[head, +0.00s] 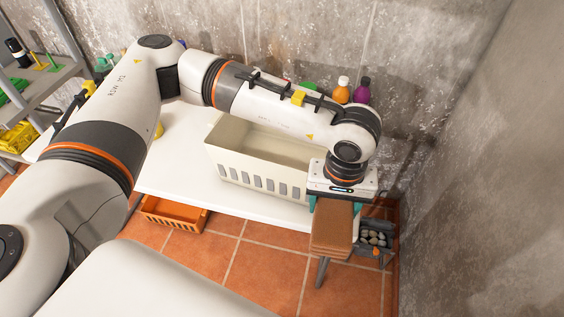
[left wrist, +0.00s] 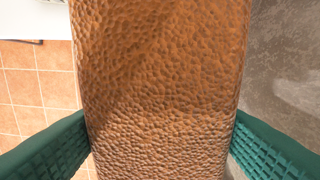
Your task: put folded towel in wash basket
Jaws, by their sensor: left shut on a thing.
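The folded towel (head: 331,230) is brown and stacked in layers. My left gripper (head: 334,198) is shut on it and holds it in front of the white table's right end, above the floor. In the left wrist view the towel (left wrist: 165,90) fills the middle, between the green fingers of the gripper (left wrist: 160,145). The wash basket (head: 255,178) is a cream, slotted, rectangular bin on the table, left of the towel. Its visible inside looks empty, though my left arm hides part of its back rim. My right gripper is not in view.
The white table (head: 175,170) has bare room left of the basket. Bottles (head: 342,92) stand behind my arm by the wall. An orange crate (head: 172,214) is on the floor, and a dark bin of stones (head: 376,240) is at right. A shelf (head: 35,85) stands at left.

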